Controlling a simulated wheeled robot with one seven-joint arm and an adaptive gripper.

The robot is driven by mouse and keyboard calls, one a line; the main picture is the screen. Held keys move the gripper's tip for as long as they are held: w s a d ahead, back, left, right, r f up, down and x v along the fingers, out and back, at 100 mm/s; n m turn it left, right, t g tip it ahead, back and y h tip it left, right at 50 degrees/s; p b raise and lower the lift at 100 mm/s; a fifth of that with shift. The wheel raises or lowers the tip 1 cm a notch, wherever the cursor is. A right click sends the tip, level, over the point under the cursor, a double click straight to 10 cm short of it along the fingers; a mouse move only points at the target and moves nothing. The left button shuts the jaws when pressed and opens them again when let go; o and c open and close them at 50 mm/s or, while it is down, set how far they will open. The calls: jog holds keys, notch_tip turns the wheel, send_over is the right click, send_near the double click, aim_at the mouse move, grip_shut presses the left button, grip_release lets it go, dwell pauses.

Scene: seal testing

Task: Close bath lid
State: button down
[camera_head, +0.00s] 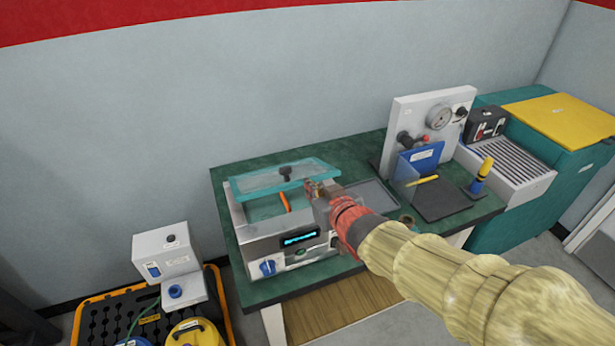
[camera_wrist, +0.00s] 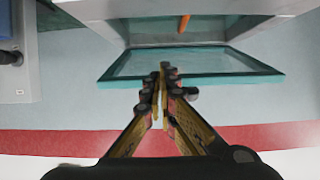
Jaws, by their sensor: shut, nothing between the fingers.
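The bath (camera_head: 284,244) is a light grey box with a lit display and a blue knob on its front, standing on the green table. Its lid (camera_head: 262,178) is a clear panel with a teal frame and a dark knob (camera_head: 286,172). The lid stands raised at the back of the bath, tilted, with the opening showing below it. An orange rod (camera_head: 285,202) shows inside the bath. My gripper (camera_head: 312,188) is shut and empty near the lid's right part. In the wrist view the shut fingertips (camera_wrist: 162,70) overlap the lid (camera_wrist: 215,62); contact cannot be told.
The green table (camera_head: 350,152) also holds a white gauge panel (camera_head: 405,108), a grey tray (camera_head: 372,194) and a yellow-topped tool (camera_head: 482,175) to the right. A white box (camera_head: 163,244) stands on a black and orange pallet at left. A grey wall is behind.

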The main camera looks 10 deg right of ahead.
jog(key=shift+s+d+f+b, duration=0.1)
jog(key=shift+s+f+b, duration=0.15)
jog(key=shift+f, duration=0.35)
jog(key=shift+s+d+f+b, duration=0.15)
jog(key=shift+f+b, duration=0.15)
jog(key=shift+f, duration=0.25)
jog(key=shift+s+a+f+b, duration=0.1)
jog(key=shift+s+f+b, duration=0.15)
jog(key=shift+f, duration=0.35)
jog(key=shift+w, duration=0.1)
